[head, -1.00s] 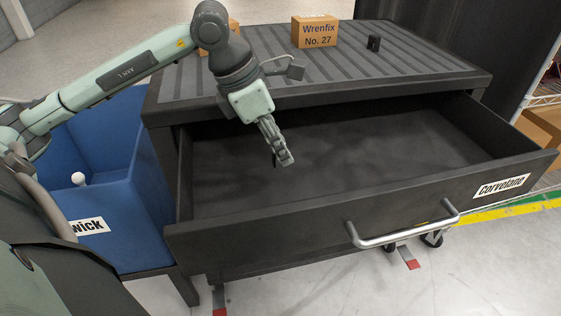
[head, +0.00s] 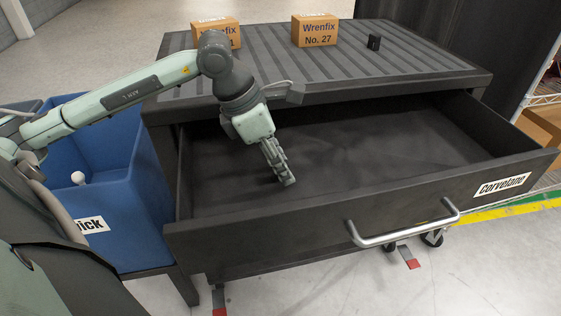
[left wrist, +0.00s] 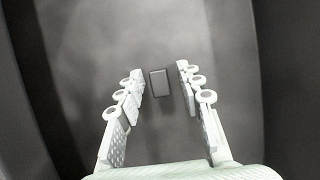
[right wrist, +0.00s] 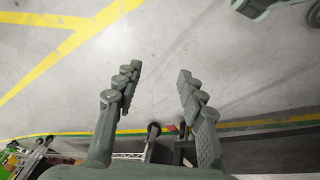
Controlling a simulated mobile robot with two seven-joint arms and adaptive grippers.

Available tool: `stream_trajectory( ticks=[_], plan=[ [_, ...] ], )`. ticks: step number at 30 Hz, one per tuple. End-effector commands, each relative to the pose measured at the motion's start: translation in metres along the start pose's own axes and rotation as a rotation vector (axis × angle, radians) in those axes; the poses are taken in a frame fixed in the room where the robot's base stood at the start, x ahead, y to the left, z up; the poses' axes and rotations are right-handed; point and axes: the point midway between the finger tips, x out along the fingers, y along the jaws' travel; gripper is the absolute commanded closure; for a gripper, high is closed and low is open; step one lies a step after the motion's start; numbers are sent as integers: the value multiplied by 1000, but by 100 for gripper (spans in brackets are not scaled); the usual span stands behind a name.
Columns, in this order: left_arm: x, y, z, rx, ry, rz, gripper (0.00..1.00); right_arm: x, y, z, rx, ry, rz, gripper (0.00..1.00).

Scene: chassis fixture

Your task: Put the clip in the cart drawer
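The cart drawer (head: 345,150) is pulled open, with its dark floor showing. My left gripper (head: 285,180) reaches down inside the left part of the drawer. In the left wrist view, its fingers (left wrist: 160,82) are open, with a small dark rectangular piece (left wrist: 159,84), which looks like the clip, between the fingertips. Gaps show on both sides of it, and it looks set down on the drawer floor. In the head view the fingers hide this piece. My right gripper (right wrist: 157,75) is open and empty above the floor, away from the cart.
Two cardboard boxes (head: 314,30) (head: 215,33) and a small black object (head: 374,42) stand on the ribbed cart top (head: 420,62). A blue bin (head: 130,215) holding a white-topped item (head: 79,178) stands left of the cart. The drawer's middle and right are clear.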

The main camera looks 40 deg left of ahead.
Motion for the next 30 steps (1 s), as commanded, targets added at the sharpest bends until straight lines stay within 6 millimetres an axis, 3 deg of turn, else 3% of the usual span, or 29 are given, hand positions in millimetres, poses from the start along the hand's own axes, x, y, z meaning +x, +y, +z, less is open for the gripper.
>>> stream_trajectory(
  ticks=[9, 11, 17, 24, 30],
  plan=[
    [-3, 0, 1, 0, 0, 0, 64, 0, 1, 4, 1, -6, 0, 60],
    [-8, 1, 1, 0, 0, 3, 64, 10, 2, 8, 0, -13, 1, 60],
    [-48, 2, 0, 1, 1, 8, 64, 9, 2, 9, -1, -19, 3, 60],
    [-96, 1, 0, 0, 0, 3, 64, -15, 6, -3, -3, 1, 17, 60],
    [-118, 1, 1, -1, 0, 2, 64, -23, 7, -5, -3, 3, 20, 60]
  ],
)
